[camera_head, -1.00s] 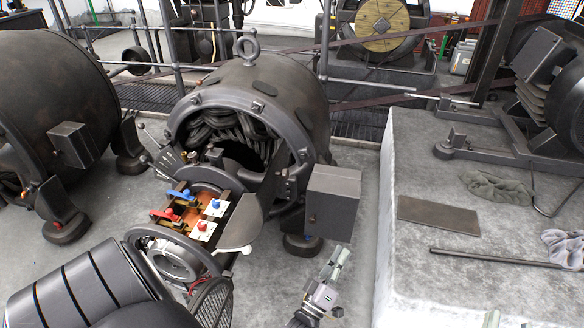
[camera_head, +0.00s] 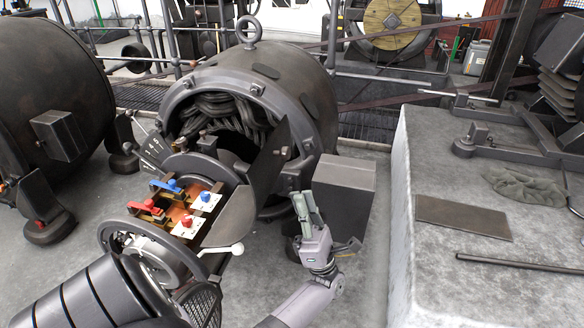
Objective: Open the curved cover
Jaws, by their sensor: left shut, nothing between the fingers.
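The dynamo (camera_head: 300,84) stands in the middle with its front end open. A dark curved cover (camera_head: 232,217) sits at the right side of its terminal block, with a raised dark plate behind it. A short lever with a pale knob (camera_head: 237,248) sticks out at the cover's lower edge. Red and blue handles on the terminal block (camera_head: 180,205) are exposed to the left of the cover. My left gripper (camera_head: 304,204) is shut and empty, pointing up, right of the cover and apart from it. It overlaps the grey box on the dynamo's side in the picture. My right gripper is not in view.
The grey box (camera_head: 343,175) juts from the dynamo just beside my gripper. A pale stone block (camera_head: 450,270) with a flat plate, cloth and rod is at the right. Another dynamo (camera_head: 50,80) stands at the left. Floor is clear between dynamo and block.

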